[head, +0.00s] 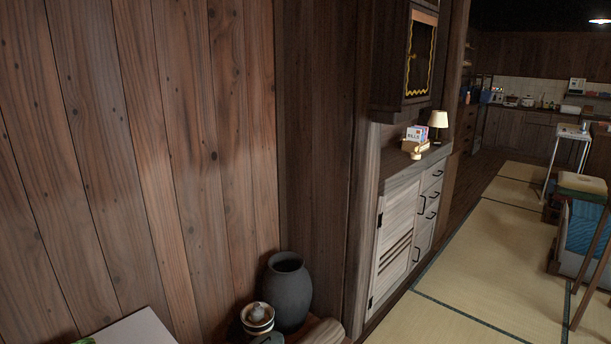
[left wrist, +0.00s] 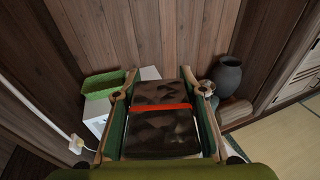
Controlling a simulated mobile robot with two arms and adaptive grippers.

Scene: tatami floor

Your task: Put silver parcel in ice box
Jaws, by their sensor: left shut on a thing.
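In the left wrist view my left gripper (left wrist: 162,90) is shut on the silver parcel (left wrist: 160,132). The parcel is a boxy, dark, mirror-like package with a red band across it. The green-and-tan fingers press on its left and right sides. Neither gripper shows in the head view, and my right gripper is in no view. I cannot identify an ice box for certain in either view.
A white-topped piece (head: 138,330) stands against the plank wall, with a green basket (left wrist: 103,84) on it. A dark grey vase (head: 287,293) and a lidded jar (head: 257,318) stand beside it. A cabinet (head: 401,225) is further right. Tatami floor (head: 490,255) is open beyond.

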